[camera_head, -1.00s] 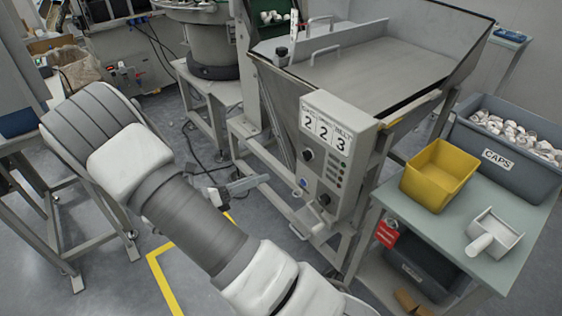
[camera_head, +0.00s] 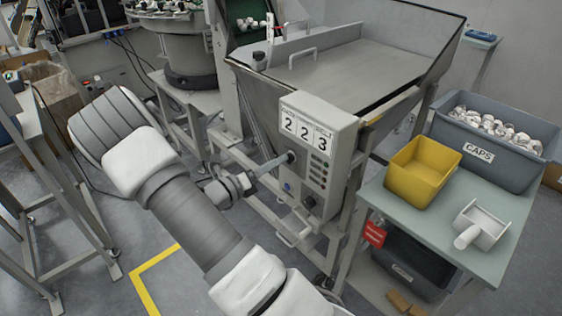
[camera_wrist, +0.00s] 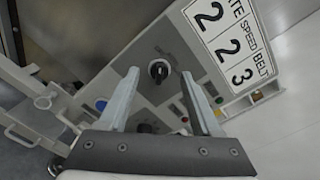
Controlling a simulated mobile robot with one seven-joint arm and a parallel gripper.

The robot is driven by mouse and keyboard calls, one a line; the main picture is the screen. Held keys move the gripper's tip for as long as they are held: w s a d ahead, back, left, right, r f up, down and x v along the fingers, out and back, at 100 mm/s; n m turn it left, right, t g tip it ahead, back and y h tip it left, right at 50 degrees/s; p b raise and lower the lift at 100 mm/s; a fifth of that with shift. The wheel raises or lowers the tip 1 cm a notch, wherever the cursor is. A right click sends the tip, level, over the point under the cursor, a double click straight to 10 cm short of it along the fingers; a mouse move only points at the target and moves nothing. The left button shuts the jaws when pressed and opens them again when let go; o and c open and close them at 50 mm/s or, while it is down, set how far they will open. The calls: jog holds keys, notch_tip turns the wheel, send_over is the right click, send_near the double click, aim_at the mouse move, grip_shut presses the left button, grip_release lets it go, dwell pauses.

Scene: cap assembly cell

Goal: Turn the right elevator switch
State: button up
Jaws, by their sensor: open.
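In the wrist view, the upper switch (camera_wrist: 158,71) lies between and slightly beyond my open, empty gripper (camera_wrist: 160,76). The fingers straddle it in the picture; I cannot tell whether they touch the panel. The other switch (camera_wrist: 145,128) is partly hidden near the gripper's base. My gripper (camera_head: 279,162) points at the box from the left in the head view.
A number sign (camera_head: 304,127) reading 2, 2, 3 tops the box. Small buttons (camera_head: 318,172) line its right side. A green table (camera_head: 420,222) at right holds a yellow bin (camera_head: 420,172), a scoop (camera_head: 481,224) and a grey caps bin (camera_head: 500,165). A bowl feeder (camera_head: 187,55) stands behind.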

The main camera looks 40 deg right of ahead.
jog(key=shift+w+d, duration=0.15)
jog(key=shift+d, duration=1.4)
grip_shut()
